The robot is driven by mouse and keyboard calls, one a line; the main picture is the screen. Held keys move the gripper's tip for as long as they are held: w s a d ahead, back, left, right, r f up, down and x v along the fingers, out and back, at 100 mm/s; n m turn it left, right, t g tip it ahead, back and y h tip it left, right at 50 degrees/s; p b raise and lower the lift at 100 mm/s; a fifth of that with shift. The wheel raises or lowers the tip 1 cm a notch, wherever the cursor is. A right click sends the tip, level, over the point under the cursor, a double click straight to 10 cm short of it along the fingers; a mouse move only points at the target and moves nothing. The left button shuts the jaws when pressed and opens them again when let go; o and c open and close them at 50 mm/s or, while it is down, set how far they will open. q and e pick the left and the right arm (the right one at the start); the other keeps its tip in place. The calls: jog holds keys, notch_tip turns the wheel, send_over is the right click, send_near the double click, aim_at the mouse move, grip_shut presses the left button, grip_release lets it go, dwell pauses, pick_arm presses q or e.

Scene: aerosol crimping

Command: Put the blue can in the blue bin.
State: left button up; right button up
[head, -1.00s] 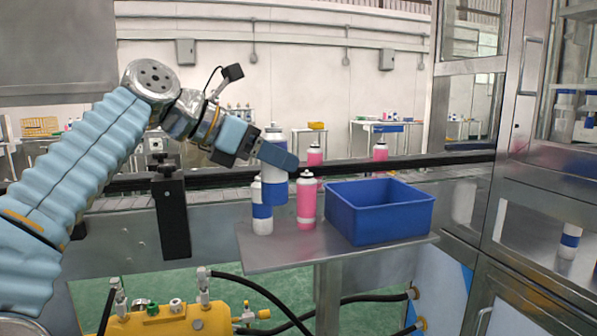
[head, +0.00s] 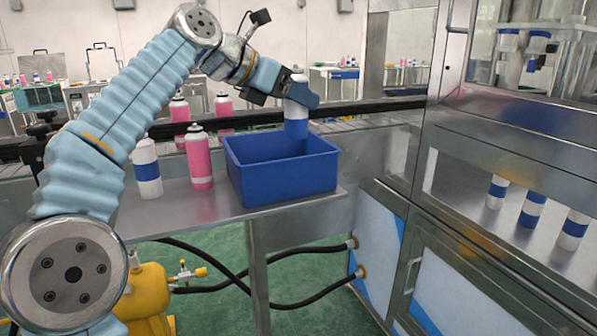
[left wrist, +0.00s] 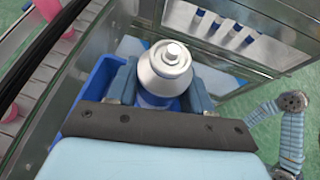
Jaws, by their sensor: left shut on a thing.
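My left gripper (head: 290,92) is shut on a white can with a blue lower band, the blue can (head: 297,118). The can is upright and held over the back right part of the blue bin (head: 283,187), its lower end near the level of the back rim. In the left wrist view the can's silver top (left wrist: 165,65) sits between the two fingers, with part of the blue bin (left wrist: 98,85) below and to the left. My right gripper is not in the head view.
On the small metal table (head: 215,207), left of the bin, stand a pink can (head: 199,160) and another blue-banded can (head: 147,170). More pink cans (head: 179,110) stand behind on the conveyor. A metal cabinet (head: 500,180) with several cans is at right.

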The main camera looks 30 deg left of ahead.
aim_at(286, 121)
pick_arm(q)
jog(key=f+b, duration=0.1)
jog(key=f, duration=0.2)
jog(key=f+b, duration=0.1)
jog(key=f, duration=0.2)
jog(key=shift+w, duration=0.2)
jog(key=shift+f+b, duration=0.7)
jog(key=shift+f, duration=1.2)
jog(key=shift+f, duration=0.15)
jog(key=o, duration=0.8)
jog(key=shift+o, duration=0.2)
jog(key=shift+s+r, duration=0.25)
jog(key=shift+r, duration=0.1)
jog(key=p+v, duration=0.1)
jog(key=v, duration=1)
jog(key=shift+s, duration=0.25)
